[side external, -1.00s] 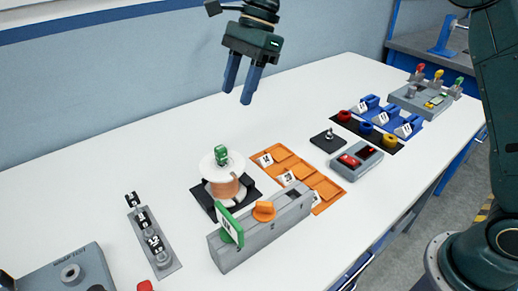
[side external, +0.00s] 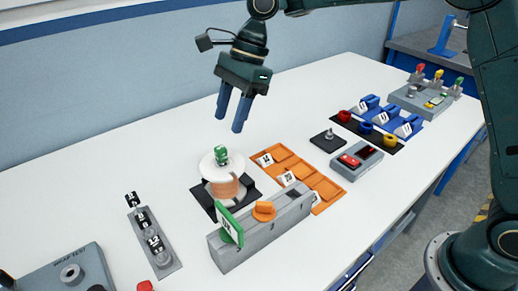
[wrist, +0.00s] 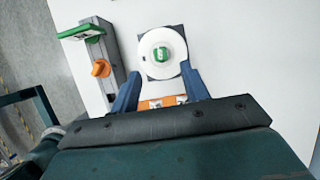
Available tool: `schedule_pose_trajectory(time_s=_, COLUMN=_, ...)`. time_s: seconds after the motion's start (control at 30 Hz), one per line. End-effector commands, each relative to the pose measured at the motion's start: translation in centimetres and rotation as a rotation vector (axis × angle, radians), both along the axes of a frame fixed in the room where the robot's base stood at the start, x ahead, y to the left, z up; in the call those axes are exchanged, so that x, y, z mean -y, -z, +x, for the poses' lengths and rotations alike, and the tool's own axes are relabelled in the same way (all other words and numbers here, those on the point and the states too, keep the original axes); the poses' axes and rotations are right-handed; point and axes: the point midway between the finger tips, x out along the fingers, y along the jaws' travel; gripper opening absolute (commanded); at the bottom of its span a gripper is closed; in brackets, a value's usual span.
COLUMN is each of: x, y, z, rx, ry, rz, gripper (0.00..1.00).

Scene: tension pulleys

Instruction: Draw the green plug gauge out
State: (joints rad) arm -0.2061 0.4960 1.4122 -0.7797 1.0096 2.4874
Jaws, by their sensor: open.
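The green plug gauge (side external: 221,155) stands upright in the top of a white-flanged spool (side external: 209,168) wound with copper-coloured wire. In the wrist view the green plug gauge (wrist: 161,55) shows from above at the centre of the white spool disc (wrist: 150,43). My gripper (side external: 229,128) is open and empty, above and slightly right of the spool in the side view. In the wrist view its two blue fingers reach up on either side below the spool, with my gripper (wrist: 158,82) apart from the gauge.
A grey block (side external: 262,234) with an orange knob (side external: 264,210) and a green tagged plate (side external: 230,226) stands in front of the spool. Orange trays (side external: 296,171) lie to the right. A grey strip (side external: 152,240) with numbered pieces lies left. The white table behind the spool is clear.

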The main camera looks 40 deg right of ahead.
Motion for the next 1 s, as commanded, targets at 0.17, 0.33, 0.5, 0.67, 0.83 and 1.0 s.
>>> schedule_pose_trajectory(time_s=0.17, x=-1.0, y=2.4, z=-0.1, rx=-0.003, ry=0.0, rz=0.0, gripper=0.45)
schedule_pose_trajectory(time_s=0.33, x=-1.9, y=4.6, z=0.0, rx=-0.003, ry=0.0, rz=0.0, gripper=0.45)
schedule_pose_trajectory(time_s=0.5, x=-2.6, y=6.3, z=0.0, rx=-0.001, ry=0.0, rz=0.001, gripper=0.45)
schedule_pose_trajectory(time_s=0.67, x=-3.0, y=7.2, z=0.0, rx=-0.001, ry=0.001, rz=0.001, gripper=0.45)
schedule_pose_trajectory(time_s=0.83, x=-3.1, y=7.5, z=0.0, rx=0.0, ry=0.0, rz=0.0, gripper=0.45)
schedule_pose_trajectory(time_s=1.0, x=-3.1, y=7.5, z=0.0, rx=0.0, ry=0.0, rz=0.0, gripper=0.45)
